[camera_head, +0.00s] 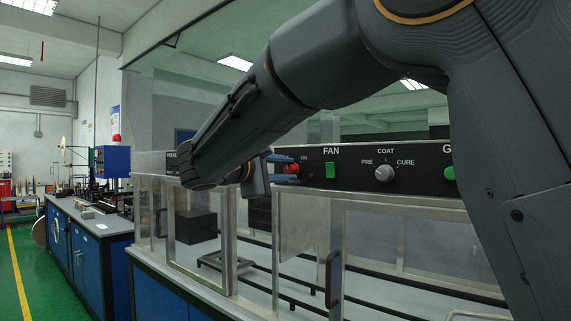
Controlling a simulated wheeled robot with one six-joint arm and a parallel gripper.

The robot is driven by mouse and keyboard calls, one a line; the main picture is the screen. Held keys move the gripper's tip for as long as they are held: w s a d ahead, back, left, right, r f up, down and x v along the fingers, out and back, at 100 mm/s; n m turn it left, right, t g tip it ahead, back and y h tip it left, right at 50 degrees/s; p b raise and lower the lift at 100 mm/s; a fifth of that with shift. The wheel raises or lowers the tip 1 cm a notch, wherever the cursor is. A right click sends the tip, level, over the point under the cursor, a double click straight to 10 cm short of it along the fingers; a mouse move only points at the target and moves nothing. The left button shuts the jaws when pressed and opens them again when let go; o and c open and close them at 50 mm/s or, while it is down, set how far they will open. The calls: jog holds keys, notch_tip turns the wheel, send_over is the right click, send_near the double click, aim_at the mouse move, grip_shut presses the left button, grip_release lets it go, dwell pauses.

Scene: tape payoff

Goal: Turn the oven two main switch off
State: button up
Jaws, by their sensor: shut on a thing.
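My gripper (284,169) is at the left end of a black control panel (410,155). Its blue fingers are shut on a red switch knob (293,169), seen from the side. A small ON label shows just right of the knob; another small marking below it is too small to read. Much of the knob is hidden by the fingers, so its exact turn position cannot be told. My arm hides the panel to the left of the gripper. No oven number is readable here.
Right of the knob are a green FAN switch (330,169), a grey PRE/COAT/CURE dial (384,173) and a green button (449,173). Below are glazed doors with a dark handle (333,279). A blue-fronted bench (88,240) stands left, beside free green floor (40,270).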

jog(key=n+p, duration=0.2)
jog(key=n, duration=0.1)
jog(key=shift+p, duration=0.3)
jog(key=shift+n+p, duration=0.95)
jog(key=shift+n, duration=0.25)
jog(key=shift+f, duration=0.1)
jog(key=o, duration=1)
jog(key=shift+o, duration=0.2)
jog(key=b+v, duration=0.2)
jog(key=v, duration=0.5)
jog(key=shift+s+a, duration=0.2)
jog(key=shift+a, duration=0.2)
